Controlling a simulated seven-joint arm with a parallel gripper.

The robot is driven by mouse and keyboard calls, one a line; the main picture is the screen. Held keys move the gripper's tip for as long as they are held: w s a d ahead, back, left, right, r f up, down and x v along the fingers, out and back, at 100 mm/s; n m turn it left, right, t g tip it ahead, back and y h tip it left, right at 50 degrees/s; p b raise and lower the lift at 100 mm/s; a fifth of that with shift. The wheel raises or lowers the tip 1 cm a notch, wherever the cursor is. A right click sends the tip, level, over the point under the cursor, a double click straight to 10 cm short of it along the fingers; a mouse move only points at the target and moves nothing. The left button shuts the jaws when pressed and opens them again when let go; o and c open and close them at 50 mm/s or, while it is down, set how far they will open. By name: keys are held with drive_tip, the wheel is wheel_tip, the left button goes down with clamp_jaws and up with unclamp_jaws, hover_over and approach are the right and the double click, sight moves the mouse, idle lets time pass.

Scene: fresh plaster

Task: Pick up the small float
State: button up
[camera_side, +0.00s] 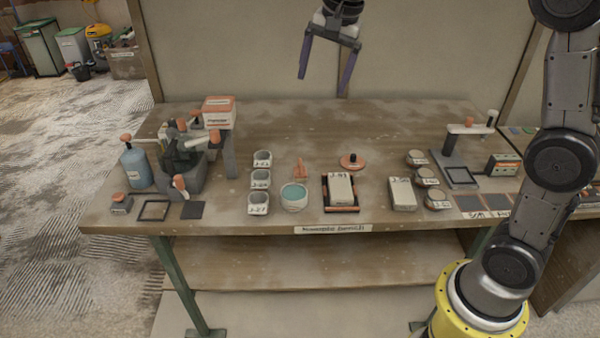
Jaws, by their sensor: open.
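My gripper (324,86) hangs open and empty high above the back of the bench, its two dark fingers spread and pointing down. No thing is marked clearly as the small float. A round flat orange-red disc with a black knob (352,161) lies on the bench right of the middle and looks most like it. It lies well below my gripper and a little to its right, touching nothing that I can see. A small orange upright piece (299,169) stands behind a bowl of teal stuff (294,197); its kind is unclear.
A labelled block (341,187) in a black and orange tray (341,209) stands just in front of the disc. Another block (402,194) and several labelled cups stand around. A press-like machine (180,170) fills the left. The back middle of the bench (310,125) is clear.

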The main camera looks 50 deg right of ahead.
drive_tip(key=w+d+f+m+g, duration=0.1)
drive_tip(key=w+f, duration=0.5)
drive_tip(key=g, duration=0.1)
hover_over(300, 169)
wheel_tip(300, 169, down, 6)
drive_tip(key=shift+m+g, duration=0.3)
drive_tip(key=shift+g, duration=0.4)
drive_tip(key=f, duration=1.4)
drive_tip(key=shift+w+d, duration=0.1)
drive_tip(key=shift+w, duration=0.25)
drive_tip(key=shift+d+f, duration=0.1)
drive_tip(key=shift+f, duration=2.95)
clamp_jaws()
